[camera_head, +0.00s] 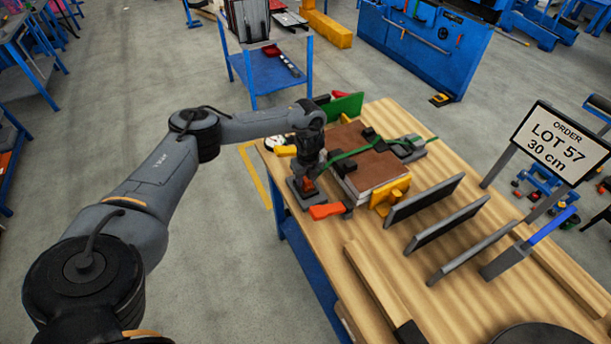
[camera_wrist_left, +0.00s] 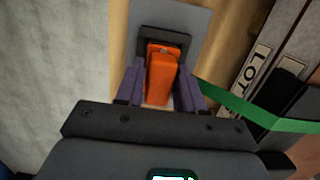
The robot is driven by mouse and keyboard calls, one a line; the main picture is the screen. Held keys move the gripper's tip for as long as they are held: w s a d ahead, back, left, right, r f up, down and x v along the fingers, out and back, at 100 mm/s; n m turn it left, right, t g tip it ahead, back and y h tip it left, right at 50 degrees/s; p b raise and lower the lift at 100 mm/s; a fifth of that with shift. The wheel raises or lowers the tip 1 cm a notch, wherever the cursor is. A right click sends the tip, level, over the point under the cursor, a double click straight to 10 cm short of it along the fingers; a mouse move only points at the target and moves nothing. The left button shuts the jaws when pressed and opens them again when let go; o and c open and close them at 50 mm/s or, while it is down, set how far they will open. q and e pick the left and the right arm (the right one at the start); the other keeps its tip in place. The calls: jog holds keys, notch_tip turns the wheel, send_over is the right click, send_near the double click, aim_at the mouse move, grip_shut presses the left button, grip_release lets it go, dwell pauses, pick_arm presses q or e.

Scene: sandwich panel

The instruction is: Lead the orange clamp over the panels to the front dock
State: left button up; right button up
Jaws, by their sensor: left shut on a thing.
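The orange clamp (camera_wrist_left: 161,76) sits between the purple fingers of my left gripper (camera_wrist_left: 160,95), which is shut on it. In the head view the left gripper (camera_head: 309,182) is low at the table's left edge, beside the panels. A dark dock frame (camera_wrist_left: 165,38) on a grey plate (camera_wrist_left: 190,18) stands right at the clamp's far end; I cannot tell whether the clamp is seated in it. A green strap (camera_wrist_left: 245,108) runs from the gripper to the right. In the head view the strap (camera_head: 350,154) lies across the stacked brown panels (camera_head: 383,163). The right gripper is not in view.
A red-orange piece (camera_head: 326,211) lies just in front of the gripper. A yellow block (camera_head: 391,196) stands at the panels' front. Upright grey plates (camera_head: 424,200) fill the table's middle. A grey device (camera_head: 406,149) stands behind the panels. An order sign (camera_head: 558,143) rises at right.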

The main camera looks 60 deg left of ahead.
pick_arm(q)
jog(key=shift+f, duration=0.35)
jog(key=o, duration=1.1)
jog(key=shift+o, duration=0.2)
jog(key=r, duration=0.4)
jog(key=r+p, duration=0.1)
jog(key=r, duration=0.1)
jog(key=shift+d+r, duration=0.15)
jog(key=shift+d, duration=0.2)
jog(key=r, duration=0.1)
jog(key=r+p, duration=0.2)
jog(key=shift+d+r, duration=0.25)
jog(key=shift+r, duration=0.05)
jog(key=shift+r+p, duration=0.4)
jog(key=shift+r, duration=0.05)
jog(key=shift+s, duration=0.15)
